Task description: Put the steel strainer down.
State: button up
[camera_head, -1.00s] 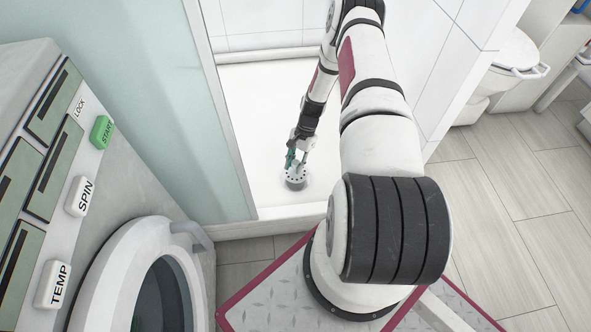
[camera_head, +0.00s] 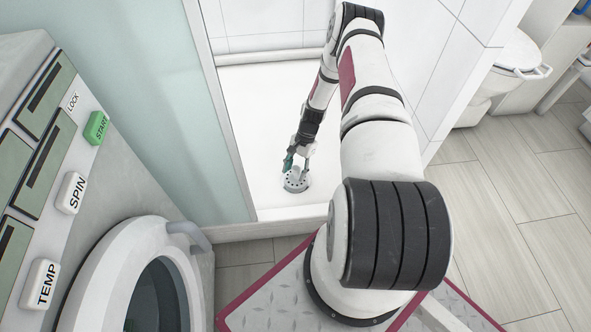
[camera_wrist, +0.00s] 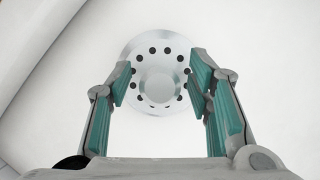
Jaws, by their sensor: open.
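The steel strainer (camera_head: 296,181) is a round metal piece with a ring of dark holes and a raised centre knob. It sits on the white shower tray floor (camera_head: 270,130). In the wrist view the strainer (camera_wrist: 158,52) lies ahead between the fingers, its knob facing me. My gripper (camera_head: 298,164) is open just above it, with teal pads on either side; in the wrist view my gripper (camera_wrist: 160,80) shows a clear gap between the pads and the knob. The strainer's underside is hidden.
A frosted glass panel (camera_head: 150,100) stands left of the tray, beside a washing machine with a round door (camera_head: 150,285). A white tiled wall (camera_head: 440,60) is on the right, with a toilet (camera_head: 515,60) beyond. The tray floor around the strainer looks clear.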

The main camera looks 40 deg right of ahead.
jog(key=p+v, duration=0.5)
jog(key=v, duration=0.7)
jog(key=w+a+r+n+h, duration=0.1)
jog(key=w+a+r+n, duration=0.1)
jog(key=r, duration=0.7)
jog(key=w+a+r+n, duration=0.1)
jog(key=w+a+r, duration=0.1)
jog(key=r, duration=0.7)
jog(key=s+a+r+n+h, duration=0.15)
jog(key=a+r, duration=0.25)
jog(key=r, duration=0.5)
jog(key=s+a+r+n+h, duration=0.1)
jog(key=s+a+r+n, duration=0.3)
jog(key=r, duration=0.6)
jog(key=s+a+r+n, duration=0.3)
jog(key=s+a+r, duration=0.7)
jog(key=s+r, duration=0.15)
jog(key=s+a+n, duration=0.2)
jog(key=s, duration=0.6)
jog(key=s+a+r+n+h, duration=0.1)
jog(key=s+a+n, duration=0.1)
jog(key=s, duration=0.7)
jog(key=shift+a+r+t, duration=0.3)
jog(key=shift+t, duration=0.1)
